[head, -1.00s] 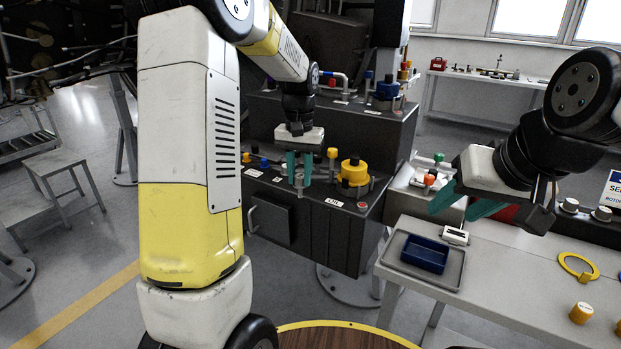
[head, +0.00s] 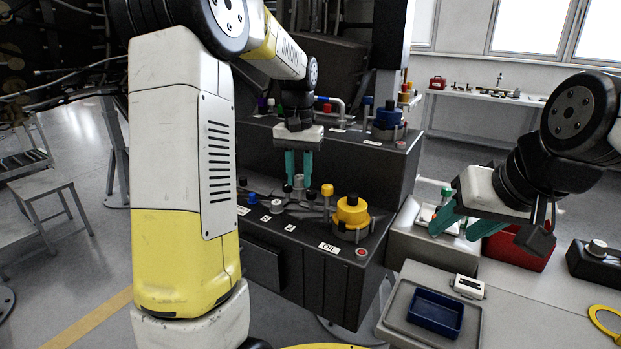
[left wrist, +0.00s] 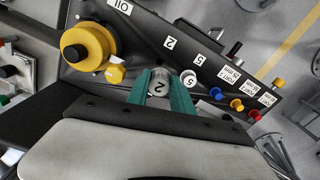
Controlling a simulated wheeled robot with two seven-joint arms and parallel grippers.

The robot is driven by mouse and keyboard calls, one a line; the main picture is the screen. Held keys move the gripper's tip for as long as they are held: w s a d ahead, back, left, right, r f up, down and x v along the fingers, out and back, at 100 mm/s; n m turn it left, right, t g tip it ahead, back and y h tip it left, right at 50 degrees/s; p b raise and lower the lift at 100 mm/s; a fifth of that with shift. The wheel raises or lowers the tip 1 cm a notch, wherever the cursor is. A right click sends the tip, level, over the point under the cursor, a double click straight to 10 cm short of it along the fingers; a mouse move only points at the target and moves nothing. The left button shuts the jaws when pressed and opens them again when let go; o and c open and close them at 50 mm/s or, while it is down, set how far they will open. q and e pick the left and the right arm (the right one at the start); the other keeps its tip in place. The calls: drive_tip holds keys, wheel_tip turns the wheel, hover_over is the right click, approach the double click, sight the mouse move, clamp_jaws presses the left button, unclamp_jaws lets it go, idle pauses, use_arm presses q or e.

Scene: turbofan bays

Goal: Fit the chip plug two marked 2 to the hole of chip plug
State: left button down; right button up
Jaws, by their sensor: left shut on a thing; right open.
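The chip plug two, a small grey cylinder marked 2 (left wrist: 158,88), is pinched between the teal fingers of my left gripper (left wrist: 161,92), its marked face towards the wrist camera. In the head view my left gripper (head: 298,168) points down over the dark panel deck, beside the yellow oil cap. In the head view the plug is too small to make out surely. I cannot make out the plug's hole. My right gripper (head: 452,222) is open and empty over the bench.
The big yellow oil cap (head: 351,214) and a smaller yellow knob (head: 327,190) stand right of the left gripper. A grey fitting (left wrist: 188,78) stands close beside the held plug. A blue tray (head: 435,312) lies on the bench.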

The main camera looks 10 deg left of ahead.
sight(299, 186)
use_arm(q)
drive_tip(key=shift+f, duration=2.65)
drive_tip(key=shift+f, duration=2.25)
idle(1.0)
drive_tip(key=c, duration=1)
unclamp_jaws()
drive_tip(key=shift+c, duration=0.2)
drive_tip(key=shift+o, duration=0.5)
drive_tip(key=o, duration=0.3)
